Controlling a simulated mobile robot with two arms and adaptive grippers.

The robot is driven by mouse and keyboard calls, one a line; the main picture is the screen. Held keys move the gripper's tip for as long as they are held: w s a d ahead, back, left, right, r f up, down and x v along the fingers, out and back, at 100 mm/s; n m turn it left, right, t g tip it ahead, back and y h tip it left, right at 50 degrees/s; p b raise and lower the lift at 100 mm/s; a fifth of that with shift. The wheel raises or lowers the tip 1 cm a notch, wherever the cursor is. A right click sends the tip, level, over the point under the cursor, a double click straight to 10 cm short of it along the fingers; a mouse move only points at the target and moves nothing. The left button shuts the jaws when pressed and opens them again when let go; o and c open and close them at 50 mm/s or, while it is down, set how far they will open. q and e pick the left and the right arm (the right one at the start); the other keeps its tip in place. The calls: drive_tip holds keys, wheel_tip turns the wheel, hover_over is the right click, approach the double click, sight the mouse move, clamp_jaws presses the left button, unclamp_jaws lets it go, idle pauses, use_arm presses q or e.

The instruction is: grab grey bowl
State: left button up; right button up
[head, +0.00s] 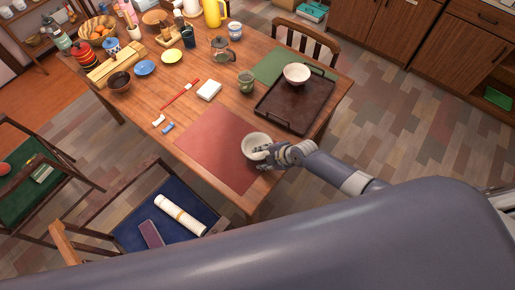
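A light grey bowl (252,140) stands on the red-brown placemat near the table's front right edge. My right gripper (260,158) is at the bowl's near right rim, and its fingers overlap the rim in the head view. It is too small to tell whether the fingers are closed on the rim or spread around it. My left gripper is not in view.
The placemat (205,148) lies on the wooden table (190,72). A dark tray (293,106) with a pale bowl (297,72) is behind the gripper. A green cup (246,80), a white block (209,90) and a glass pot (221,48) stand farther back. A blue-seated chair (150,232) is in front.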

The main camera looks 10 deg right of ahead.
clamp_jaws()
drive_tip(key=shift+r, duration=0.1)
